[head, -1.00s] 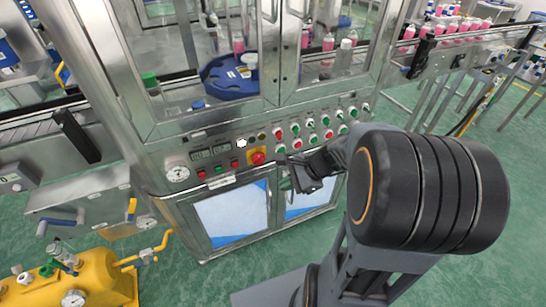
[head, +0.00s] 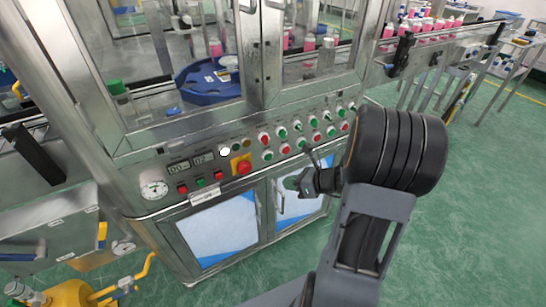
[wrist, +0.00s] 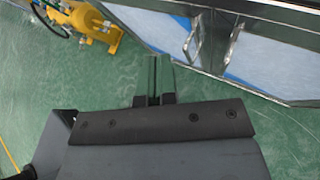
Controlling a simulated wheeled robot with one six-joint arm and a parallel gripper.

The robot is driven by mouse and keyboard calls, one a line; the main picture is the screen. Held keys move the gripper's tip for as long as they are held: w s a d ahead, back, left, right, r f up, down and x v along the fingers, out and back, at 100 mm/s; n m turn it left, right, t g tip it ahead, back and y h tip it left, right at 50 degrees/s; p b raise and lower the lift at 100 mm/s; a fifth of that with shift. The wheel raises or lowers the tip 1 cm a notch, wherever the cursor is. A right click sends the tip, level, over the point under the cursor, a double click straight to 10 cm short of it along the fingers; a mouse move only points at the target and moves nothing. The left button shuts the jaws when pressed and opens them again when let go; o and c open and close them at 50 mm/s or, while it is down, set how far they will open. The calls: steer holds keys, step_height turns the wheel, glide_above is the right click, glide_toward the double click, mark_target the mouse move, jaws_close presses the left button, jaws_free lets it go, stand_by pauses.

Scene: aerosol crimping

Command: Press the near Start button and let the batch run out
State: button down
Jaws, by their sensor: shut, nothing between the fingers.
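The machine's control panel (head: 215,170) runs along its front below the glass doors. Two rows of red and green buttons (head: 283,132) sit on its right part. A small green button (head: 200,183) sits between red ones below two digital displays on the left. I cannot read which one is marked Start. My gripper (head: 293,182) is shut and empty, in front of the lower cabinet doors, below the button rows and apart from them. In the wrist view its fingers (wrist: 155,62) are together over the green floor; no panel buttons show there.
A red emergency stop (head: 243,166) on a yellow plate and a pressure gauge (head: 154,190) are on the panel. Door handles (wrist: 195,40) stick out from the cabinet. A yellow tank unit (wrist: 85,18) stands at lower left. Open floor lies to the right.

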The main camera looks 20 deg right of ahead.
mark_target(268, 157)
steer(key=w, duration=0.8)
steer(key=shift+w+a+b, duration=0.4)
steer(key=shift+a, duration=0.05)
